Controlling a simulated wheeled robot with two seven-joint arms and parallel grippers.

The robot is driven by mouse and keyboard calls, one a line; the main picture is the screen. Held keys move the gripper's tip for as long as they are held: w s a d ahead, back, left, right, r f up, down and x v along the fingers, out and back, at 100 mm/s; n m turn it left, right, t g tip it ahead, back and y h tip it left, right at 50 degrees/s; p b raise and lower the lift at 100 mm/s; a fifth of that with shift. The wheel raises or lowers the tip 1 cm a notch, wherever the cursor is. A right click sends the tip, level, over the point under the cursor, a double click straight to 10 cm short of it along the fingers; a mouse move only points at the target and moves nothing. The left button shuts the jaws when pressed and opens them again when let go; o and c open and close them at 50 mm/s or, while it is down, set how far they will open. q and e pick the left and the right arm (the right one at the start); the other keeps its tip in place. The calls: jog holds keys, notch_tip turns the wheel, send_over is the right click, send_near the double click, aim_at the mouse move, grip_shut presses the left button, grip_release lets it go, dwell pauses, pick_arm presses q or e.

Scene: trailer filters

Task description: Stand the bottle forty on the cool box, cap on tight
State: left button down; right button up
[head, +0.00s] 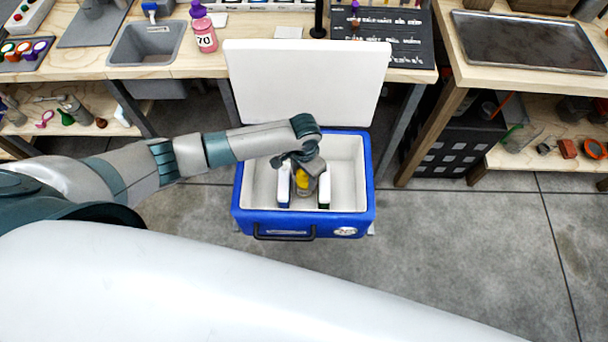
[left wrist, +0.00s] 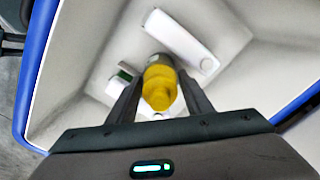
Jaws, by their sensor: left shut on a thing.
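The blue cool box (head: 245,216) stands on the floor with its white lid (head: 305,85) open against the workbench. My left gripper (head: 302,178) reaches down into it, shut on a bottle with a yellow cap (left wrist: 160,88). The cap also shows in the head view (head: 303,179). The bottle's body is grey and mostly hidden; I cannot read its number or tell whether it touches the box floor. A pink bottle with a purple cap, labelled 70 (head: 205,37), stands on the workbench. My right gripper is not in view.
Two white items, one at left (head: 284,188) and one at right (head: 324,190), flank the gripper inside the box. The workbench has a grey sink (head: 150,42) and a dark written board (head: 395,45). A metal tray (head: 525,40) lies on the right bench. Floor at right is clear.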

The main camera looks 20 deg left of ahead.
pick_arm(q)
jog(key=shift+f, duration=0.2)
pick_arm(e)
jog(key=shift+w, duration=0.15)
pick_arm(q)
jog(key=c, duration=0.9)
grip_release()
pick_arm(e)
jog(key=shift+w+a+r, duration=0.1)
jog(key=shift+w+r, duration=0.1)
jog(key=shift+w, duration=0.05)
pick_arm(q)
jog(key=shift+r, duration=0.2)
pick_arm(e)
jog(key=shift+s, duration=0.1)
pick_arm(q)
jog(key=shift+r, duration=0.65)
notch_tip(320, 180, up, 11)
jog(key=shift+f, duration=0.15)
